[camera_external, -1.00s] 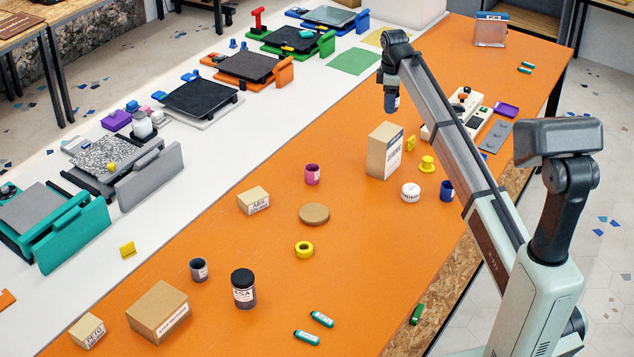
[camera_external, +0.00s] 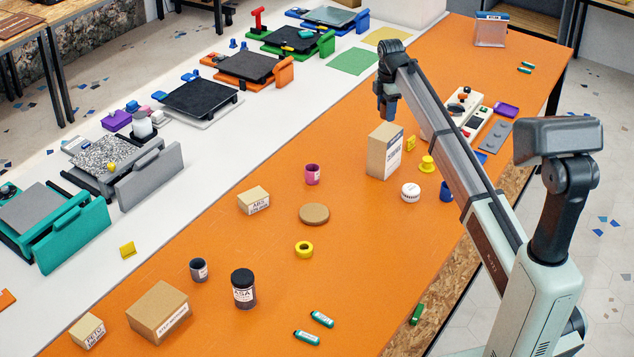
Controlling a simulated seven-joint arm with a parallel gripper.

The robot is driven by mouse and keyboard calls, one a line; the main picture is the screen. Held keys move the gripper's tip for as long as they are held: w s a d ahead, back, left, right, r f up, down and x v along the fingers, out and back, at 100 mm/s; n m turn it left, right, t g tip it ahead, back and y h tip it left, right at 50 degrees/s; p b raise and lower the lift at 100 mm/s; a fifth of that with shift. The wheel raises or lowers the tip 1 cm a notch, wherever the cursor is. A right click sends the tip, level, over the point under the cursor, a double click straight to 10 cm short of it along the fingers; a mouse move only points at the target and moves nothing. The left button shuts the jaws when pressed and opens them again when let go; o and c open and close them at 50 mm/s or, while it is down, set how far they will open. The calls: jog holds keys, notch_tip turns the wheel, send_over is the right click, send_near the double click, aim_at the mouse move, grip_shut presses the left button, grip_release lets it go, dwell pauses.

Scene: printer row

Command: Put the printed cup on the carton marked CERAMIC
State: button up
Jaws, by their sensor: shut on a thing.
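My gripper (camera_external: 387,112) is shut on a small dark blue thing that looks like a cup, held in the air. It appears just above and behind the tall carton in the picture, and the fingers hide most of what it holds. The tall brown carton (camera_external: 378,152) stands upright with a white label too small to read. A wide carton (camera_external: 158,308) at the front left has a label I cannot read surely. The carton marked ABS (camera_external: 252,197) lies at centre left, and a small carton that seems marked PETG (camera_external: 88,331) is at the lower left.
On the orange table stand a magenta cup (camera_external: 312,175), a grey cup (camera_external: 199,270), a dark ASA jar (camera_external: 243,289), a brown disc (camera_external: 314,214), a yellow ring (camera_external: 304,250) and a white round cap (camera_external: 411,192). A blue cup (camera_external: 446,191) is partly behind my arm. Printers line the white strip.

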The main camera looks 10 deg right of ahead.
aim_at(385, 131)
jog(key=shift+f, duration=2.6)
jog(key=o, duration=1)
jog(key=shift+f, duration=0.1)
notch_tip(385, 131, up, 12)
jog(key=shift+s+r, duration=0.15)
